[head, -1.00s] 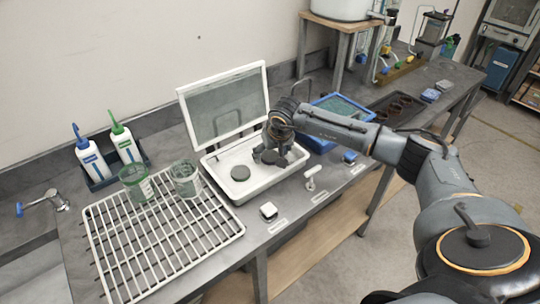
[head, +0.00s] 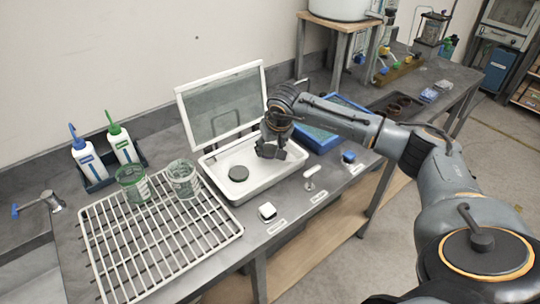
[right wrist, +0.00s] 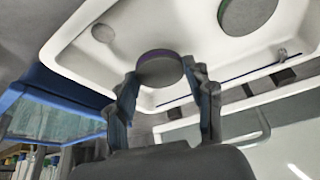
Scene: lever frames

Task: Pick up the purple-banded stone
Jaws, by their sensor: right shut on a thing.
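The purple-banded stone (right wrist: 160,70) is a dark, round, flat disc with a thin purple edge. In the right wrist view it sits between the fingertips of my right gripper (right wrist: 165,86), which is shut on it. In the head view the right gripper (head: 271,151) is over the right part of the white tray (head: 243,193), and its fingers hide most or all of the stone. I cannot tell whether the stone is clear of the tray floor. A second dark disc (head: 238,173) lies to the left in the tray; it has a green edge in the right wrist view (right wrist: 246,12). My left gripper is not in view.
The tray's framed clear lid (head: 222,103) stands open behind it. A white wire rack (head: 160,240) with two beakers is to the left. A blue tray (head: 318,138) is close on the right. Small items and labels line the bench front.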

